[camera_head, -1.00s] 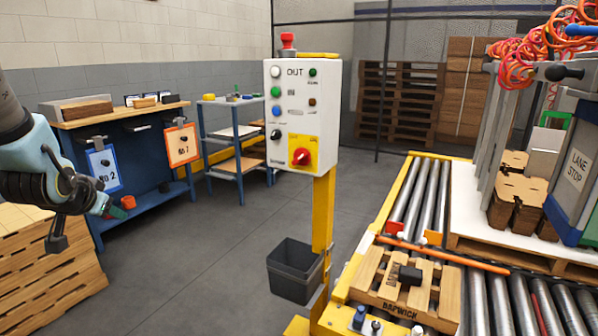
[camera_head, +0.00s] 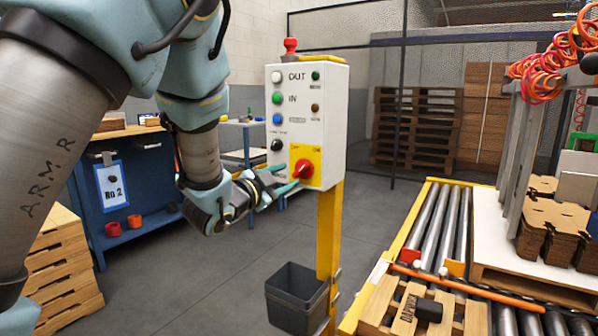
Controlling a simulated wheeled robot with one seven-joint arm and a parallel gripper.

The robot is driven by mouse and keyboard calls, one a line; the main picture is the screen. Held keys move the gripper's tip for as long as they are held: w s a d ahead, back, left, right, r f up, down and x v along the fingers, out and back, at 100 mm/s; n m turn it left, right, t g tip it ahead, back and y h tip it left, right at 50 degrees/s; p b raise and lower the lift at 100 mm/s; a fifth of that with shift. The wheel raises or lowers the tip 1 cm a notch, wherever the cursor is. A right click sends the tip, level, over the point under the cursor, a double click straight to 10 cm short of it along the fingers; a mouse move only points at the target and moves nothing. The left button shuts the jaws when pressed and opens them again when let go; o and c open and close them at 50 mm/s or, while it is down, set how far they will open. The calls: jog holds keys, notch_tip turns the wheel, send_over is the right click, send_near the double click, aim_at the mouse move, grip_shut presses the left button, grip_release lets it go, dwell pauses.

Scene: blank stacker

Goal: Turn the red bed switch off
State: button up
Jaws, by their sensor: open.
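The red switch (camera_head: 303,168) is a rotary knob on a yellow plate at the lower right of the white control box (camera_head: 328,110). The box stands on a yellow post. My gripper (camera_head: 285,178) reaches in from the left at the height of the knob. Its two fingers are open. Their tips are at or very near the knob's left side; I cannot tell whether they touch it. The knob's exact angle is hard to read, and the fingers partly cover the lower left of the yellow plate.
A red mushroom button (camera_head: 291,46) sits on top of the box. Several buttons and a black selector (camera_head: 276,145) are on its front left. A grey bin (camera_head: 297,297) is below. A roller conveyor (camera_head: 425,225) with pallets is at the right. Floor between bench and post is clear.

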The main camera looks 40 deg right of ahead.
aim_at(300, 170)
jog(key=x, duration=0.6)
jog(key=shift+d+p, duration=0.1)
jog(key=shift+p, duration=0.2)
grip_shut()
